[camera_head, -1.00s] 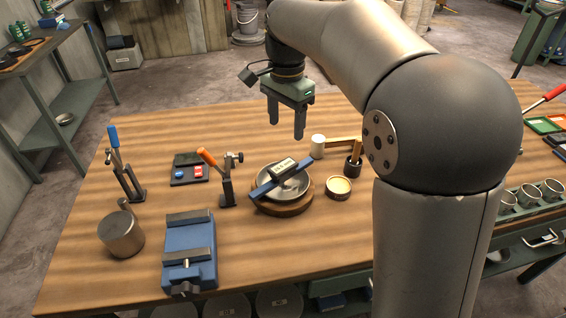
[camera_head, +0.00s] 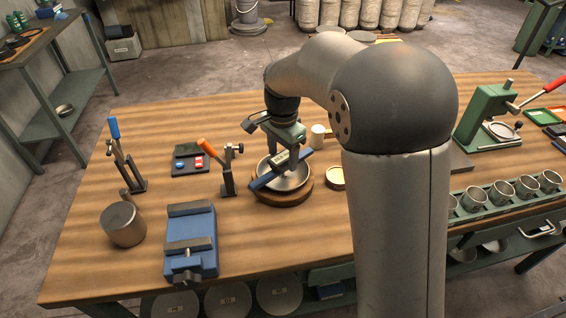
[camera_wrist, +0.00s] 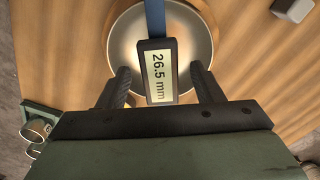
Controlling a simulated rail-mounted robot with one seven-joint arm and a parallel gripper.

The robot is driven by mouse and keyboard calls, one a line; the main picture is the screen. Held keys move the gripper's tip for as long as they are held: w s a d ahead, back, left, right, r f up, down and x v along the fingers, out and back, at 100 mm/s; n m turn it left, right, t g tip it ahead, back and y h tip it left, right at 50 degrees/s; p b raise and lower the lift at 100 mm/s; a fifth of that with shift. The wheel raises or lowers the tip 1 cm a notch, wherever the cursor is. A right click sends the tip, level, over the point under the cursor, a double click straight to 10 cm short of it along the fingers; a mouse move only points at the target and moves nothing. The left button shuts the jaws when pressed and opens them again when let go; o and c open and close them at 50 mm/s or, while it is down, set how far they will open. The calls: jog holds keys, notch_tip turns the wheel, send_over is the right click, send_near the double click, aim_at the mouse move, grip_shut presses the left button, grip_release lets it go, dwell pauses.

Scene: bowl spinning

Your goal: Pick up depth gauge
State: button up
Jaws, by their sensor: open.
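The depth gauge (camera_head: 267,178) is a blue bar with a dark display housing. It lies across the metal bowl (camera_head: 294,183), which sits on a round wooden base (camera_head: 285,200). In the wrist view the gauge's display (camera_wrist: 158,75) reads 26.5 mm, and the bowl (camera_wrist: 126,40) shows beneath it. My gripper (camera_head: 276,159) is low over the bowl, around the display housing. In the wrist view my gripper (camera_wrist: 160,85) is open, with one finger on each side of the housing and a visible gap on both sides.
An orange-handled clamp (camera_head: 227,172) stands just left of the bowl. A white-headed mallet (camera_head: 318,136) and a small tin (camera_head: 336,176) are on its right. A blue vise (camera_head: 190,242) and a metal cylinder (camera_head: 122,224) stand front left. Bare tabletop lies in front of the bowl.

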aim_at(283, 156)
jog(key=shift+f, duration=1.9)
grip_shut()
jog(key=shift+r, duration=0.1)
